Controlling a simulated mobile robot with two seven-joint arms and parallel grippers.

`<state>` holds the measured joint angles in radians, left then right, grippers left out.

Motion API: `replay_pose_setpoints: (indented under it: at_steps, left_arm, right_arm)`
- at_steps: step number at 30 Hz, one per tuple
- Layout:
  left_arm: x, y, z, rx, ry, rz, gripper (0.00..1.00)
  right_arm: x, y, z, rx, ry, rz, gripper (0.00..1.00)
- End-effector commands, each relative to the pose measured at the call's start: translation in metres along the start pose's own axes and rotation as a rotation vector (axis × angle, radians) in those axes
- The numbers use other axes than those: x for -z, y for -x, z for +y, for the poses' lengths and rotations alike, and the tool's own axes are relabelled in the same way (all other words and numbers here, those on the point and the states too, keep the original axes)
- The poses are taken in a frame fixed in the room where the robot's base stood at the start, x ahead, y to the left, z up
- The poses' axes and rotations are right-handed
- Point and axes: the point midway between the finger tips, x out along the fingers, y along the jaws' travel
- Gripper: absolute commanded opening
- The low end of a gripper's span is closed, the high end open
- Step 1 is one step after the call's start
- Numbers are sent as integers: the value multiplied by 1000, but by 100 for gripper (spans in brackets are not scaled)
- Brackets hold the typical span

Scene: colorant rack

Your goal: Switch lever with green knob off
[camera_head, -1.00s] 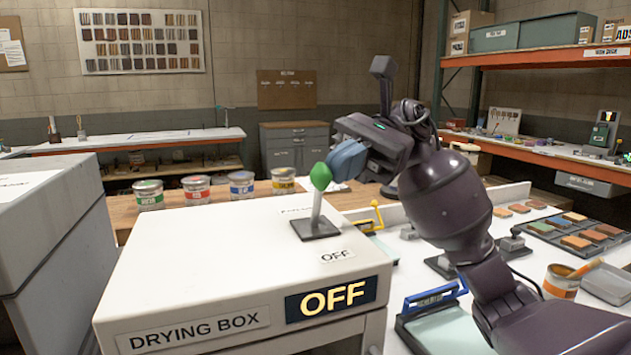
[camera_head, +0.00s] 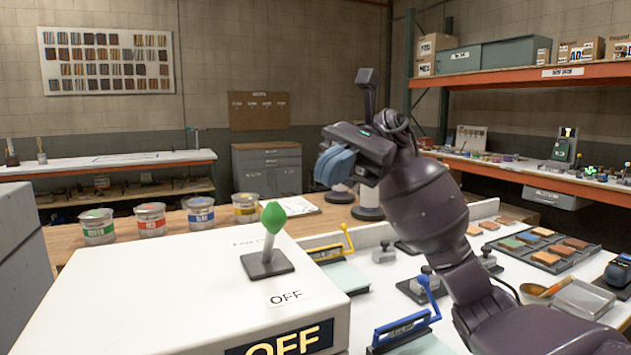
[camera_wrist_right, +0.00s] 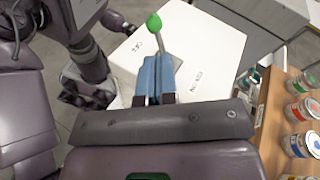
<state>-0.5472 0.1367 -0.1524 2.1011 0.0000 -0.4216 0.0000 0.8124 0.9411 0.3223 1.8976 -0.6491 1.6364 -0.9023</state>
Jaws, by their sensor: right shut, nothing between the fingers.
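The lever's green knob (camera_head: 273,216) tops a thin grey stem on a dark base plate, on top of the white drying box (camera_head: 150,290). The stem leans slightly right. An "OFF" label (camera_head: 286,298) lies on the near side of the plate, and the front display (camera_head: 285,345) reads "OFF", cut by the frame edge. My right gripper (camera_head: 330,166) has blue fingers, is shut and empty, and is above, right of and apart from the knob. In the right wrist view the knob (camera_wrist_right: 154,23) shows beyond the fingertips (camera_wrist_right: 155,62).
Several paint cans (camera_head: 150,220) stand behind the box. A blue-handled frame (camera_head: 405,328) and a yellow-handled one (camera_head: 345,240) stand on the white table to the right, with a tray of colour blocks (camera_head: 545,247). The air around the knob is clear.

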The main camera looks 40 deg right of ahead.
Motion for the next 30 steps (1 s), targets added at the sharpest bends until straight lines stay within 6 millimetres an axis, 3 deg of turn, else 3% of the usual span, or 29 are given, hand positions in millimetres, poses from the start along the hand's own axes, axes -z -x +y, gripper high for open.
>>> replay_pose_setpoints:
  at_steps: [6, 12, 30]
  left_arm:
    - [-4, 0, -4, 2, -15, -8, 0]
    - [-4, 0, -6, 0, -22, -8, 0]
    - [-2, -1, -3, 1, -10, -2, 0]
  right_arm:
    - [-2, 40, 0, 1, 1, 0, 0]
    - [-4, 61, 0, 0, 1, 0, 0]
    - [-4, 67, 0, -1, 2, 0, 0]
